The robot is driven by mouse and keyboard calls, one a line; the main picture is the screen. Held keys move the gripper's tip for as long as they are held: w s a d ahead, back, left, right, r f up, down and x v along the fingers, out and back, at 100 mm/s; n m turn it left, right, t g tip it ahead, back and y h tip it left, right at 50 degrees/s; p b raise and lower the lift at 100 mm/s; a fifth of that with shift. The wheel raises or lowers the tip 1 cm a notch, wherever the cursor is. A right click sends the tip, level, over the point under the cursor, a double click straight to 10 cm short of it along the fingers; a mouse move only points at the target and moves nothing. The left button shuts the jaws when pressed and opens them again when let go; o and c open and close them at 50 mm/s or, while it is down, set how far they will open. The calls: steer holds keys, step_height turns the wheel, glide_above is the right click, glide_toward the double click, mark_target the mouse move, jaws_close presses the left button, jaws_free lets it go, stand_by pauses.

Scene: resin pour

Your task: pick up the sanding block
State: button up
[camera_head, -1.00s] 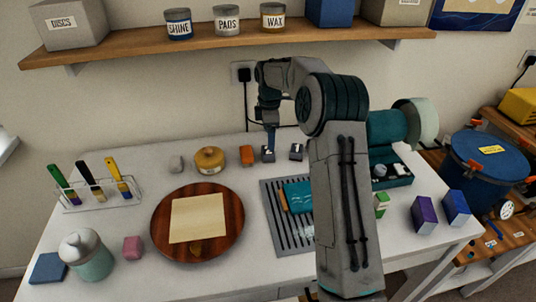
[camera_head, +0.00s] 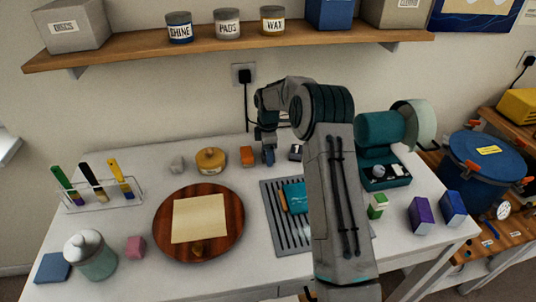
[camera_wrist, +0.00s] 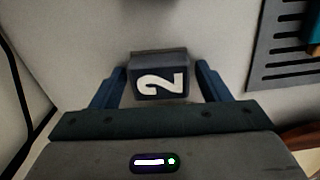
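My gripper (camera_wrist: 159,76) is open, with its two blue fingers on either side of a dark grey block marked 2 (camera_wrist: 150,82) in the wrist view. Gaps show between the fingers and the block, and nothing is held. In the head view my gripper (camera_head: 268,156) points down at the back of the table and mostly hides this block. A similar dark block (camera_head: 296,152) stands just to the right, and an orange block (camera_head: 247,156) to the left. No label says which one is the sanding block.
A yellow-brown round pot (camera_head: 211,160) stands farther left. A slotted grey mat (camera_head: 274,224) lies in front, also seen in the wrist view (camera_wrist: 262,75). A round wooden board (camera_head: 230,238) is front left. A shelf (camera_head: 130,53) hangs above.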

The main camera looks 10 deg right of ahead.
steer(key=c, duration=0.7)
steer(key=shift+r, duration=0.45)
steer(key=r, duration=0.1)
steer(key=r+b, duration=0.1)
steer(key=r, duration=0.1)
steer(key=shift+s+d+r, duration=0.1)
steer(key=shift+d+r, duration=0.15)
steer(key=shift+d, duration=0.1)
steer(key=s+d+r+b, duration=0.2)
steer(key=s+d+r, duration=0.2)
steer(key=d, duration=0.6)
step_height(320, 180, up, 3)
steer(key=shift+s+f, duration=0.15)
steer(key=shift+f, duration=0.05)
